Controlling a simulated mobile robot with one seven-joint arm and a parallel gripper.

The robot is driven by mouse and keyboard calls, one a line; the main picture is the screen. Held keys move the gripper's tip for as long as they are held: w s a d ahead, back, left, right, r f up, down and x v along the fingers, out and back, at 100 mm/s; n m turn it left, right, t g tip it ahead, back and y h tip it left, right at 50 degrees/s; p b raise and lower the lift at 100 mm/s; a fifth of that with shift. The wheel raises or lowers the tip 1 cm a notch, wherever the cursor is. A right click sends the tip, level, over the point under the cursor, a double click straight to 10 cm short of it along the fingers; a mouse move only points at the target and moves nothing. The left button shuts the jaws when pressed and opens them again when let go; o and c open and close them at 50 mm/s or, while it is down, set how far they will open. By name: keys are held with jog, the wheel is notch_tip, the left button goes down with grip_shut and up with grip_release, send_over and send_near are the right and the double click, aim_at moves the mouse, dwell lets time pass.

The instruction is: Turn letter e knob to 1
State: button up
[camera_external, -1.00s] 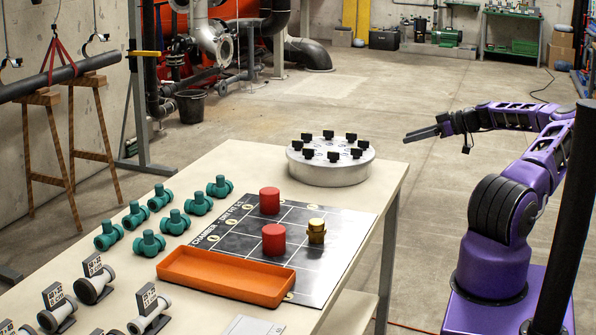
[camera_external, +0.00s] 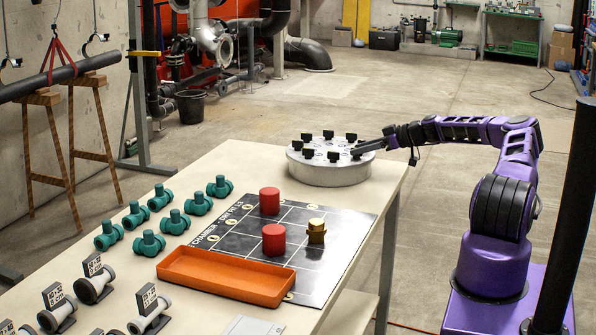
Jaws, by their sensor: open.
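A round grey metal drum (camera_external: 330,172) stands at the far right corner of the table. Several black knobs (camera_external: 328,135) stand in a ring on its top. The letters are too small to read, so I cannot tell which knob is e. My gripper (camera_external: 366,148) reaches in from the right, low and nearly level, with its fingertips at the knobs on the drum's right side. It is open. The fingers partly hide the knob there, and I cannot tell whether they touch it or stand around it.
A black grid board (camera_external: 330,262) with two red cylinders (camera_external: 270,201) and a brass fitting (camera_external: 316,232) lies in front of the drum. An orange tray (camera_external: 222,277) and several green valves (camera_external: 148,243) are nearer left.

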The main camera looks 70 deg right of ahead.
jog(key=shift+w+f, duration=0.2)
jog(key=shift+w, duration=0.25)
grip_shut()
